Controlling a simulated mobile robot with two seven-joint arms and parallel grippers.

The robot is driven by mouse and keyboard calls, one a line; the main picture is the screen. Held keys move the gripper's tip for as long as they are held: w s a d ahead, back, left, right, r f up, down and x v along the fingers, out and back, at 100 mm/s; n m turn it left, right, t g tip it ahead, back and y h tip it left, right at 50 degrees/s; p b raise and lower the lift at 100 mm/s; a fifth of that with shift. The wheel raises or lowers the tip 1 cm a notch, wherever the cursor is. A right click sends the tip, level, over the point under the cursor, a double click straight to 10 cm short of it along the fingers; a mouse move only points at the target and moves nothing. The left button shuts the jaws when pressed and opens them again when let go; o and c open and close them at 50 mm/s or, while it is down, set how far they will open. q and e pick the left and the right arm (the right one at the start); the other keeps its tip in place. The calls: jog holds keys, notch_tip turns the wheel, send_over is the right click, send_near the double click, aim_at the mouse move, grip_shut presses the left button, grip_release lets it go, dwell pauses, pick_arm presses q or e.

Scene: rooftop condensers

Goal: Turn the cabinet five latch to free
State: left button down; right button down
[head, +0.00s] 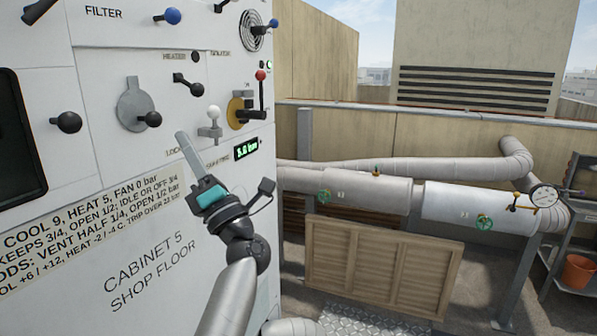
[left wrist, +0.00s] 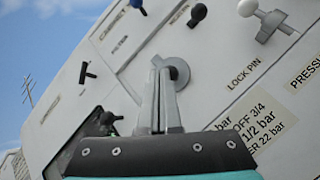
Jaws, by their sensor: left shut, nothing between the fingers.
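The cabinet five front (head: 190,230) is a white panel lettered "CABINET 5 SHOP FLOOR". A grey round plate with a lever and black knob (head: 135,108) sits on its upper part; it may be the latch, but I read no latch label. To its right is a white-knobbed pin (head: 212,122), by the partly hidden "LOCK" lettering. My left gripper (head: 182,138) is shut and empty, its tips in front of the panel below and between these two. In the left wrist view the shut fingers (left wrist: 162,68) overlap a grey disc (left wrist: 180,74); I cannot tell whether they touch it. My right gripper is out of view.
Other controls crowd the panel: a black knob (head: 67,122), a blue knob (head: 172,16), a red-topped lever (head: 261,90) and a green display (head: 246,148). Pipes (head: 350,190) and a slatted wooden panel (head: 380,268) stand to the right.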

pick_arm(q)
jog(key=s+a+r+n+g+y+p, duration=0.1)
jog(key=s+a+r+n+g+y, duration=0.15)
jog(key=s+r+n+g, duration=0.5)
jog(key=s+a+r+n+g+y, duration=0.1)
jog(key=s+a+r+n+g, duration=0.15)
jog(key=r+n+g, duration=0.55)
jog(key=n+t+h+p, duration=0.2)
jog(key=n+t+h, duration=0.4)
jog(key=n, duration=0.5)
send_near(35, 9)
notch_tip(35, 9, up, 2)
jog(key=s+a+g, duration=0.1)
jog(key=s+a, duration=0.1)
jog(key=s, duration=0.1)
jog(key=x, duration=0.7)
jog(key=shift+f, duration=0.2)
jog(key=shift+w+d+h, duration=0.25)
jog(key=shift+w, duration=0.45)
jog(key=shift+r+p, duration=0.15)
jog(key=shift+p, duration=0.2)
jog(key=shift+w+d+r+p, duration=0.1)
jog(key=shift+w+r+p, duration=0.15)
jog(key=shift+r+p, duration=0.2)
jog(key=shift+w+d+r+p, duration=0.1)
jog(key=shift+w+r+p, duration=0.15)
jog(key=shift+r+p, duration=0.2)
jog(key=shift+w+r, duration=0.15)
